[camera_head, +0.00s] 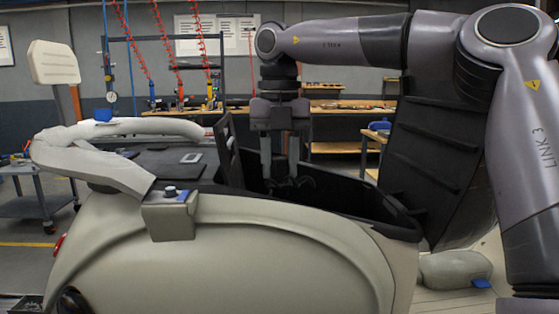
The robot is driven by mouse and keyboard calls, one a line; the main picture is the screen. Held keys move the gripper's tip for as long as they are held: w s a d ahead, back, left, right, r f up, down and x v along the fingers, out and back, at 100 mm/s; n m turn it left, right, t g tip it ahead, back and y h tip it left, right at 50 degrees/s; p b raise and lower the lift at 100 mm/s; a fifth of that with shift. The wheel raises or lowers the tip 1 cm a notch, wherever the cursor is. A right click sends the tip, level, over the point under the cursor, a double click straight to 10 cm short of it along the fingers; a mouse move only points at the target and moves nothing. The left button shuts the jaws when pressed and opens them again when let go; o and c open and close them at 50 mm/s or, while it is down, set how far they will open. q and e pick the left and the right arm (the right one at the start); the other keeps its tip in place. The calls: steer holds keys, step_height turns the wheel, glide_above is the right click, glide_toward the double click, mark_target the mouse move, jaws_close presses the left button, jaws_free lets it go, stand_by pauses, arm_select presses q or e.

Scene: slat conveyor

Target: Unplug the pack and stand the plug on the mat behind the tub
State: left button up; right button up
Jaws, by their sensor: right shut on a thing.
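My right gripper (281,180) points straight down into the open black tub (372,212) of a cream scooter. It is shut on a small dark thing low between its fingers, which I take to be the plug; its shape hardly shows against the dark tub. The pack is hidden down inside the tub, so I cannot tell whether the plug still sits in it. A dark flat mat (150,167) lies left of the tub, inside the cream grab rail, with a small grey square on it. My left gripper is out of view.
The cream grab rail (110,172) curves around the mat. A small box with a dark knob (170,215) sits on the scooter's near side. The raised dark seat lid (435,130) stands right of the tub. An upright black plate (228,150) rises at the tub's left end.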

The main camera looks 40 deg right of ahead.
steer(key=shift+r+p, duration=0.85)
steer(key=shift+r, duration=0.05)
steer(key=shift+r+p, duration=0.6)
steer(key=shift+p, duration=0.05)
steer(key=shift+r+p, duration=3.15)
steer(key=shift+p, duration=0.25)
step_height(320, 180, up, 3)
steer(key=p, duration=0.2)
step_height(320, 180, up, 6)
glide_above(279, 156)
steer(key=shift+s+f, duration=0.1)
